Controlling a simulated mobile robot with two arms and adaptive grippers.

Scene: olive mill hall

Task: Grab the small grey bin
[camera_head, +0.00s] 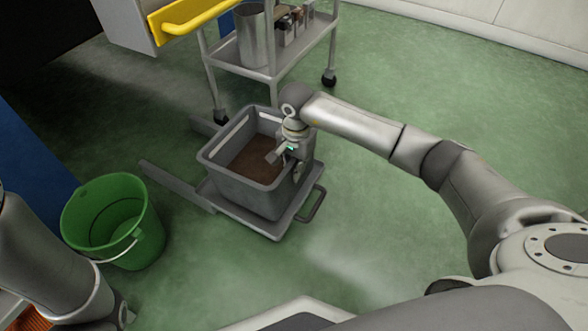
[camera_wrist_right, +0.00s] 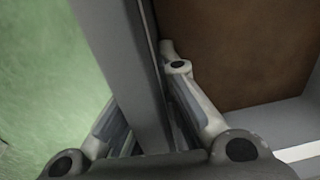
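The small grey bin (camera_head: 247,197) is an open tub with brown matter inside. It stands upright on a low grey platform (camera_head: 272,232) with a looped handle. My right gripper (camera_head: 285,160) is at the bin's right wall, fingers pointing down. In the right wrist view, the bin's wall (camera_wrist_right: 136,75) runs between the fingers of my right gripper (camera_wrist_right: 150,95), one outside over the green floor and one inside. The fingers converge and look closed on the wall; the outer fingertip is partly hidden by the rim. My left arm is at bottom left, its gripper out of frame.
A green bucket (camera_head: 112,222) stands left of the bin. A grey wheeled cart (camera_head: 270,72) with a metal pot (camera_head: 254,35) stands close behind. A grey bar (camera_head: 177,186) lies left of the platform. Green floor is free to the right.

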